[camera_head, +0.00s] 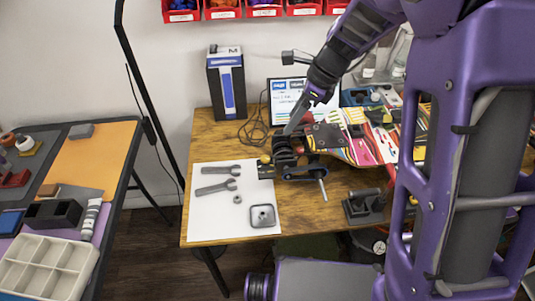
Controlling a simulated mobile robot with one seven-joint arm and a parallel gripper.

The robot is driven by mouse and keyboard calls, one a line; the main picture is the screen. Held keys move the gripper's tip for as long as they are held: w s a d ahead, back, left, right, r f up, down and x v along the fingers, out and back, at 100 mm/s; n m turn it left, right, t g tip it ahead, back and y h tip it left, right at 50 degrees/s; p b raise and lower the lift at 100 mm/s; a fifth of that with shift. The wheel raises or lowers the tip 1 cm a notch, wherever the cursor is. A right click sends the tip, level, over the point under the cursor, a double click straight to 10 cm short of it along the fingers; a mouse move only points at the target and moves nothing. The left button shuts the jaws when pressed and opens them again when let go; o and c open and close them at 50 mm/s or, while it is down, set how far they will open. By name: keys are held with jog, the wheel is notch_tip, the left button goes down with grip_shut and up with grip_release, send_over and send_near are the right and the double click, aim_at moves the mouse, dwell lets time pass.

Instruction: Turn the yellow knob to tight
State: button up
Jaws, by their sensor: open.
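A small yellowish piece, which may be the yellow knob (265,158), shows at the left end of the dark clamp and truck assembly (298,168). It is too small to tell how it is turned. A colourful striped board (365,145) lies to the right of this assembly, with a dark plate (325,136) on its near end. My gripper (289,131) points down and left from the purple arm. Its grey fingertips are just above the dark wheel-like parts (284,150), above and right of the yellowish piece. It is open and holds nothing that I can see. Contact cannot be told.
A white sheet (215,220) with wrenches (218,187), a nut and a small square tray (262,215) lies on the left of the wooden table (205,145). A tall box (227,85) and a screen (290,95) stand behind.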

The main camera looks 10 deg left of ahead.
aim_at(266, 158)
jog(key=b+x, duration=0.1)
jog(key=x, duration=1.6)
jog(key=shift+d, duration=0.1)
grip_shut()
